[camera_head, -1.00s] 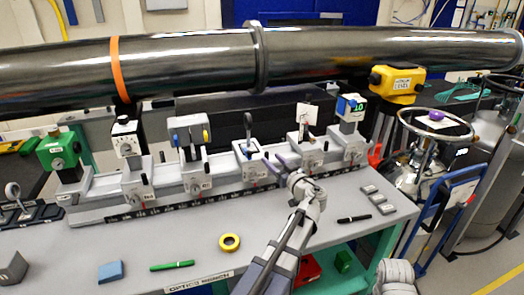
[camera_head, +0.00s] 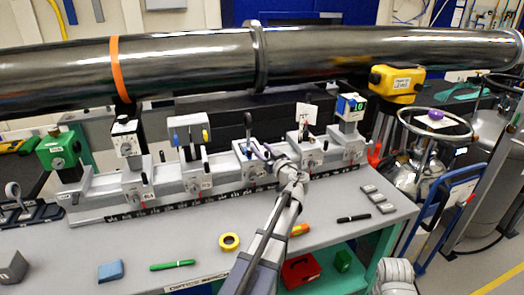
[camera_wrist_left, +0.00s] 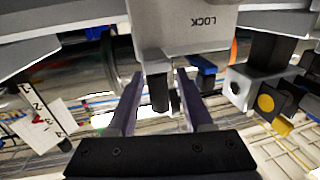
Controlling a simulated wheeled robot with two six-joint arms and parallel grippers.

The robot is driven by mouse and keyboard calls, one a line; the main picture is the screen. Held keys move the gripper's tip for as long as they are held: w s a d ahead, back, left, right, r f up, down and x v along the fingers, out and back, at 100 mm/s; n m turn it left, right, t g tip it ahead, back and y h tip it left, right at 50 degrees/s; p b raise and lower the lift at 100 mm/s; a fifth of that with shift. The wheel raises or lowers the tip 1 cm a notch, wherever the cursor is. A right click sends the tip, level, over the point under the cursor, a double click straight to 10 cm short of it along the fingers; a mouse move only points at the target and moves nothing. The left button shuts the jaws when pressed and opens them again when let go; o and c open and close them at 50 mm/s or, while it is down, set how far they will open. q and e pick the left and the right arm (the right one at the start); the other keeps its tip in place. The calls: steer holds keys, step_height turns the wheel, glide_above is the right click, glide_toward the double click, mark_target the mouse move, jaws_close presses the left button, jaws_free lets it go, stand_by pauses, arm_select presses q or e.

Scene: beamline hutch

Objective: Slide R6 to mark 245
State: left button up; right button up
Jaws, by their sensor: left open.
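Several carriages stand on a long optical rail (camera_head: 105,207) with a dark number scale along its front. Their small labels are too blurred for me to tell which is R6. My left gripper (camera_head: 265,155) is open at the right side of the middle carriage (camera_head: 250,172), which carries a small ring holder on a post. My right gripper is out of view.
Neighbouring carriages stand left (camera_head: 198,182) and right (camera_head: 309,158) of the gripper. A big dark pipe (camera_head: 190,65) runs behind and above the rail. The bench front holds yellow tape (camera_head: 229,242), a green pen (camera_head: 172,265), a blue block (camera_head: 110,271) and a black pen (camera_head: 354,218).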

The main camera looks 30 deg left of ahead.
arm_select(q)
steer(key=shift+c, duration=0.4)
jaws_close()
stand_by(0.9)
